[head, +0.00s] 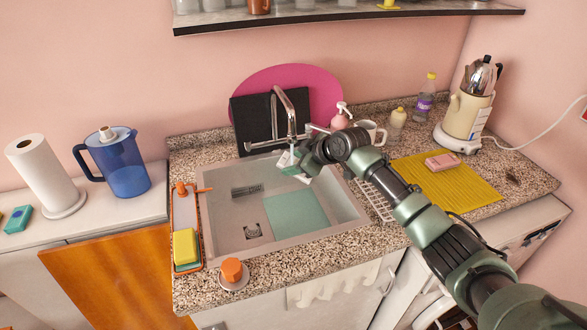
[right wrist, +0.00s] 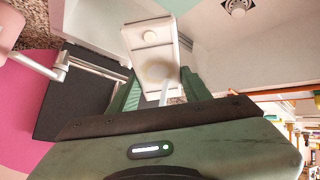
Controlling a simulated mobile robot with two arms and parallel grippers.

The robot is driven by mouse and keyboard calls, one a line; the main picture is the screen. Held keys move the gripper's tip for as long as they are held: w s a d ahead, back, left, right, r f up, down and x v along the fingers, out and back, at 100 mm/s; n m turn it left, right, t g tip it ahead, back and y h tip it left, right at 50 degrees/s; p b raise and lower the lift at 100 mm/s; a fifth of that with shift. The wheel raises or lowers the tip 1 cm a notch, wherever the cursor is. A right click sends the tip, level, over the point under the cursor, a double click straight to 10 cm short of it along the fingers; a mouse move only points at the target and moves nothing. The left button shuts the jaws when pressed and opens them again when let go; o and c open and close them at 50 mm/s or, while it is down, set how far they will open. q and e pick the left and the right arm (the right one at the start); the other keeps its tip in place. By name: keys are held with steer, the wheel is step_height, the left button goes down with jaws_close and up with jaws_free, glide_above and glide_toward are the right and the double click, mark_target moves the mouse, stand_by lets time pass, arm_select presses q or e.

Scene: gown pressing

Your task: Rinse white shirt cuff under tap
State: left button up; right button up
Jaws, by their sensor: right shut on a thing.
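In the head view my right gripper (head: 296,168) is over the back of the sink (head: 240,222), and a small white part of the cuff (head: 285,159) shows just below the spout of the chrome tap (head: 288,103). A pale streak crosses the cuff's lower end; I cannot tell if it is water. My left gripper is not in view.
An orange-rimmed tray (head: 186,214) with a yellow sponge (head: 186,246) lies left of the sink. A black board (head: 252,122), pink soap bottle (head: 340,120) and white mug (head: 372,131) stand behind it. A yellow mat (head: 455,190) lies right. The sink's middle is open.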

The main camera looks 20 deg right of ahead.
steer(key=shift+s+a+p, duration=0.1)
steer(key=shift+a+p, duration=0.2)
steer(key=shift+a, duration=0.25)
steer(key=shift+d, duration=0.2)
steer(key=shift+d, duration=0.45)
steer(key=shift+s+r+p, duration=0.1)
steer(key=shift+s+p, duration=0.15)
steer(key=shift+p, duration=0.1)
steer(key=shift+s+d+p, duration=0.25)
steer(key=shift+s+p, duration=0.65)
steer(key=shift+s, duration=0.2)
steer(key=shift+s+d+p, duration=0.25)
steer(key=shift+s+p, duration=0.7)
steer(key=shift+s, duration=0.3)
steer(key=shift+s+d+p, duration=0.25)
steer(key=shift+s+p, duration=0.65)
steer(key=shift+s, duration=0.35)
